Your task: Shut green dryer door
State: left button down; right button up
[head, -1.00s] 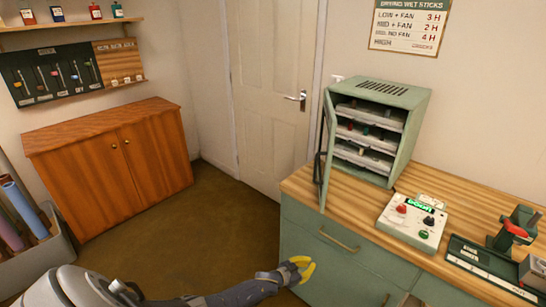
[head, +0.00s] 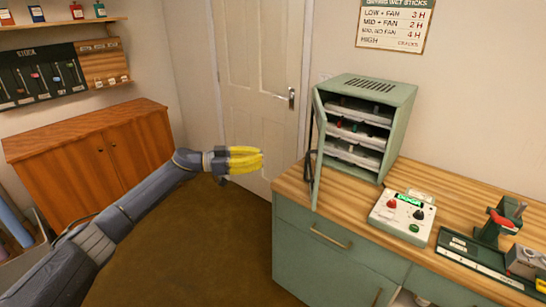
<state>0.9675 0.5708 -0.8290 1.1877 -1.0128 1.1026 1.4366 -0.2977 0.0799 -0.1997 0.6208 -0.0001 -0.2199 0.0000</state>
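The green dryer (head: 372,88) stands on the wooden worktop, with trays (head: 357,132) showing on its shelves. Its door (head: 317,155) hangs open at the left side, swung out toward me and seen nearly edge-on. A dark handle or loop shows on the door's left side. My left gripper (head: 258,160) has yellow fingers and points right. It is in the air left of the door, apart from it, with nothing seen in it. Its fingers lie close together in this view, so their opening is unclear. My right gripper is not in view.
A control box (head: 402,217) with coloured knobs sits in front of the dryer. A dark tool with a red lever (head: 500,222) stands at the right. Green drawers (head: 325,245) are below the worktop. A wooden cabinet (head: 95,165) is at left, and floor lies between.

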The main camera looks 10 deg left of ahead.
pick_arm(q)
jog(key=x, duration=1.3)
jog(key=shift+d, duration=0.4)
jog(key=shift+d+r, duration=0.1)
